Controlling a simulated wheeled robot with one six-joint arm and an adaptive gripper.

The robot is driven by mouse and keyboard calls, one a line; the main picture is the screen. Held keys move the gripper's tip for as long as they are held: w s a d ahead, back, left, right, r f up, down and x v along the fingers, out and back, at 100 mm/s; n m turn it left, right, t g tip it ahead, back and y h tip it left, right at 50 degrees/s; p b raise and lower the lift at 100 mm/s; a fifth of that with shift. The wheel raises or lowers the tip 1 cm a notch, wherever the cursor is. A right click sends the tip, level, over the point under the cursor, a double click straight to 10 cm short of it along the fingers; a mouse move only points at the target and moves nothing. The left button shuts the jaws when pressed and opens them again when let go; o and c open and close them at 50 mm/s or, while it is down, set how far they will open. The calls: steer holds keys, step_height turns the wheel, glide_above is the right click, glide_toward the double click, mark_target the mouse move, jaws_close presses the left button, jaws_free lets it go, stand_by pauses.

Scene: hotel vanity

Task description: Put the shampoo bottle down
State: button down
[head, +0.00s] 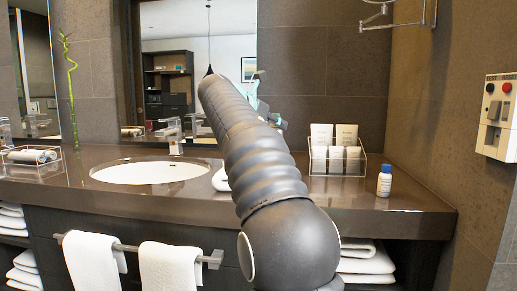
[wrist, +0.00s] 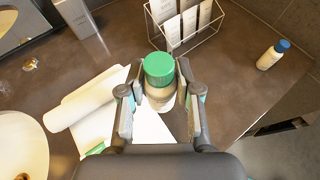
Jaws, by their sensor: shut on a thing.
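A bottle with a green cap (wrist: 159,70) and a pale body is between the two fingers of my gripper (wrist: 160,98) in the wrist view. The fingers are shut on it from both sides. It looks upright, over or on the dark counter (wrist: 235,88) beside a white cloth; I cannot tell whether its base touches. In the head view my arm hides the bottle, and only a bit of my gripper (head: 262,105) shows behind the arm.
A wire rack (head: 337,160) with white packets stands right of my gripper. A small white bottle with a blue cap (head: 384,181) stands near the counter's right end. A rolled white towel (wrist: 80,105) and the basin (head: 150,172) lie to the left.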

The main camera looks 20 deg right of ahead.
steer(key=shift+w+a+f+b, duration=0.35)
steer(key=shift+a+f, duration=0.25)
steer(key=shift+f, duration=0.45)
steer(key=shift+w+a+f+b, duration=0.35)
steer(key=shift+a+f, duration=0.2)
steer(key=shift+f, duration=0.55)
steer(key=shift+w+a+f+b, duration=0.35)
steer(key=shift+a+f, duration=0.25)
steer(key=shift+f, duration=0.45)
steer(key=shift+f, duration=0.15)
steer(key=c, duration=0.8)
jaws_free()
steer(key=shift+s+a+r, duration=0.1)
steer(key=shift+r, duration=0.15)
steer(key=p+v, duration=0.1)
steer(key=v, duration=1)
steer(key=shift+s+a, duration=0.15)
steer(key=shift+a, duration=0.2)
